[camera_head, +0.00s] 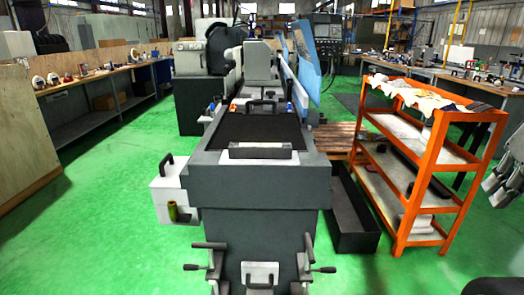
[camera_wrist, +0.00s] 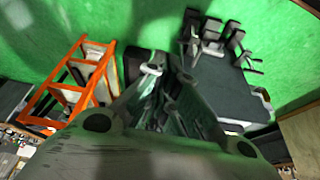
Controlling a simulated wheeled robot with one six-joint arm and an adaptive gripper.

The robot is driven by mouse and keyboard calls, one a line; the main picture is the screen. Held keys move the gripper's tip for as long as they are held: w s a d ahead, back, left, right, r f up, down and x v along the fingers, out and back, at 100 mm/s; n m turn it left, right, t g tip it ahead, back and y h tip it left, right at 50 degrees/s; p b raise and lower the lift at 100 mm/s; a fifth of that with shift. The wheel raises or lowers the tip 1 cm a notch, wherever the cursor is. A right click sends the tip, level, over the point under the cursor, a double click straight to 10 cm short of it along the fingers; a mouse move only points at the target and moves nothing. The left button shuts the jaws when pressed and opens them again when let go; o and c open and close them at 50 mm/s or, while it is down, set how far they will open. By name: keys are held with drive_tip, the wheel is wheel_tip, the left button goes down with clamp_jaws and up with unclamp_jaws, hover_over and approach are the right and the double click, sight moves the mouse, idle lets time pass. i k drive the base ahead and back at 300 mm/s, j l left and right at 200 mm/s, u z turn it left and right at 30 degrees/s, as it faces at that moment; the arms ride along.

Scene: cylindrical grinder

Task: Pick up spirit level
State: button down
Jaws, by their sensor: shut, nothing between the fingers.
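A pale grey bar (camera_head: 260,151) lies across the near end of the machine's dark bed in the head view. It may be the spirit level, but no vial or marking can be made out. A black handle shape (camera_head: 262,103) stands farther back on the bed. My gripper (camera_wrist: 160,68) points down toward the floor in the wrist view, shut and empty. Its grey fingers also show at the right edge of the head view (camera_head: 497,188), beside the orange rack and well away from the bar. Part of the gripper is cut off there.
The orange rack (camera_head: 440,160) stands between my gripper and the machine (camera_head: 258,187), with cloths on top. A dark open bin (camera_head: 352,217) sits on the floor beside the machine. Clamps and handles jut from the machine's near end. Green floor (camera_head: 110,235) is clear at left.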

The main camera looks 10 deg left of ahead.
sight(282, 152)
drive_tip(key=i+j+u, duration=0.1)
drive_tip(key=i+j, duration=0.4)
drive_tip(key=j, duration=0.15)
drive_tip(key=i+j+u, duration=0.1)
drive_tip(key=i+j, duration=0.4)
